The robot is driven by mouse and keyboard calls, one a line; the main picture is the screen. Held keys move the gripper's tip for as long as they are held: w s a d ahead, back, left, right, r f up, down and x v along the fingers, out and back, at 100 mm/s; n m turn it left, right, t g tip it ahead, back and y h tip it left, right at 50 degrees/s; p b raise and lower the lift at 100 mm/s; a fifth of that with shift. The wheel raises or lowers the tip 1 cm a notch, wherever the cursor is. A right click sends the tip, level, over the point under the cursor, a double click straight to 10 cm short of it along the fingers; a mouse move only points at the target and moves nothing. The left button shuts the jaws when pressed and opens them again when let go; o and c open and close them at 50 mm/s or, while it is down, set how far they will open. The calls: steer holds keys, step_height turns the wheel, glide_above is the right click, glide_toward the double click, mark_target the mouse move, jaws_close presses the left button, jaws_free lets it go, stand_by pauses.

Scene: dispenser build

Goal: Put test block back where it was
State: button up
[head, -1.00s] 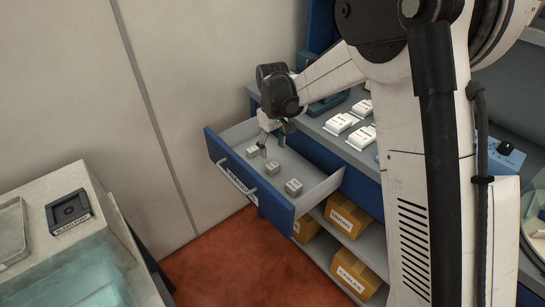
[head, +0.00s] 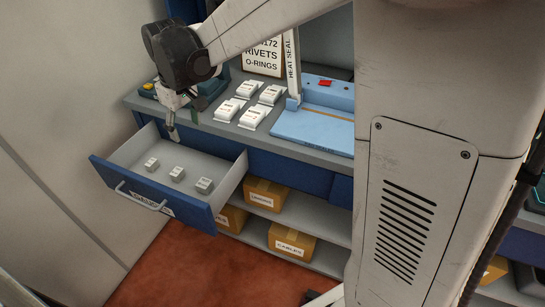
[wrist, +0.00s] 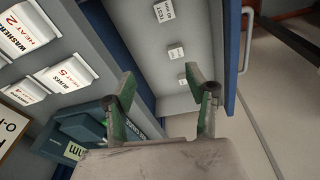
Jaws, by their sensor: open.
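Three small grey blocks with labels stand in a row in the open blue-fronted drawer (head: 140,192): a left block (head: 152,164), a middle block (head: 177,174) and a right block (head: 204,185). They also show in the wrist view, the far one (wrist: 164,11) at the top, another (wrist: 176,52) below it, and the nearest (wrist: 183,78) close to the right fingertip in the picture. Their small print is hard to read. My gripper (head: 184,125) is open and empty, above the drawer's back left part, apart from the blocks. Its spread green fingers (wrist: 160,76) show in the wrist view.
White labelled boxes (head: 247,89) stand on the counter behind the drawer. A blue heat sealer (head: 315,130) is to their right, and a teal device (wrist: 85,128) sits beside my gripper. Cardboard boxes (head: 268,192) fill shelves below. The drawer floor around the blocks is clear.

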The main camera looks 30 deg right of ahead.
steer(key=s+d+r+m+t, duration=0.1)
steer(key=s+d+r+m, duration=0.2)
steer(key=s, duration=0.4)
steer(key=s+d+r+t, duration=0.2)
steer(key=s+d+r, duration=0.25)
steer(key=s, duration=0.25)
steer(key=s+d+f+m+t, duration=0.2)
steer(key=s+d, duration=0.3)
steer(key=s, duration=0.6)
steer(key=shift+d+f+m, duration=0.3)
steer(key=shift+f+m, duration=0.2)
steer(key=shift+f, duration=0.05)
